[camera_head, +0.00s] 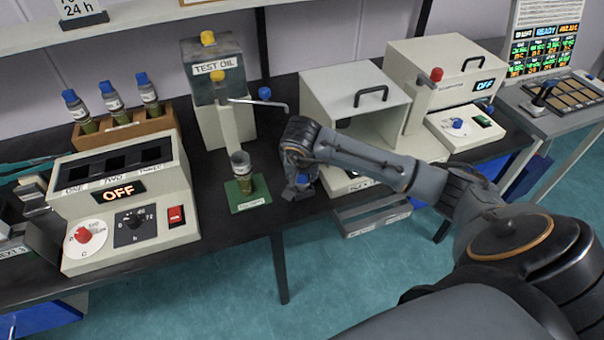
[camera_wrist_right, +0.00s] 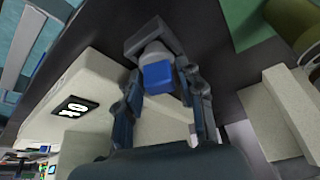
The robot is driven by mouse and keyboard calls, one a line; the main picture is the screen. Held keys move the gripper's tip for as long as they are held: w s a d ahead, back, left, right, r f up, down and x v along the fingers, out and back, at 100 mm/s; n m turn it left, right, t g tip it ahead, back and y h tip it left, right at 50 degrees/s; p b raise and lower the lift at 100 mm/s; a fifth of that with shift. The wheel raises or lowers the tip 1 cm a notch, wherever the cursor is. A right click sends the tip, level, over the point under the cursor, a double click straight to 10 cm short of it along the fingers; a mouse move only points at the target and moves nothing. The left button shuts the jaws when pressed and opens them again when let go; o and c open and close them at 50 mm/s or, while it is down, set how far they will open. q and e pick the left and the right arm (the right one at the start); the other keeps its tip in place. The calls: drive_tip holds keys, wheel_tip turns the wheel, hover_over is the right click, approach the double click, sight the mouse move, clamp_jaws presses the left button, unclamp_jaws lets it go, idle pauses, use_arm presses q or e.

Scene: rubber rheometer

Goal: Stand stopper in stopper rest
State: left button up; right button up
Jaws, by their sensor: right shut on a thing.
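My right gripper (camera_head: 300,192) is low over the dark bench top, to the right of the green mat. In the right wrist view its fingers (camera_wrist_right: 160,70) are closed around a stopper (camera_wrist_right: 157,77) with a blue square top and a pale grey body. A dark bracket-like piece (camera_wrist_right: 150,38) shows at the stopper's far end; I cannot tell whether it is the stopper rest or fingertips. The stopper's lower end is hidden, so contact with a rest cannot be told. An open vial (camera_head: 241,165) stands on the green mat (camera_head: 250,201). My left gripper is not in view.
The test oil dispenser (camera_head: 213,85) stands behind the mat, its spout reaching right. A wooden rack (camera_head: 125,133) holds blue-stoppered vials. A switched-off heater box (camera_head: 120,190) is at left. An open-fronted white machine (camera_head: 350,95) stands close behind my right arm.

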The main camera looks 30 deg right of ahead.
drive_tip(key=shift+f+b, duration=0.35)
drive_tip(key=shift+f, duration=0.05)
drive_tip(key=o, duration=1)
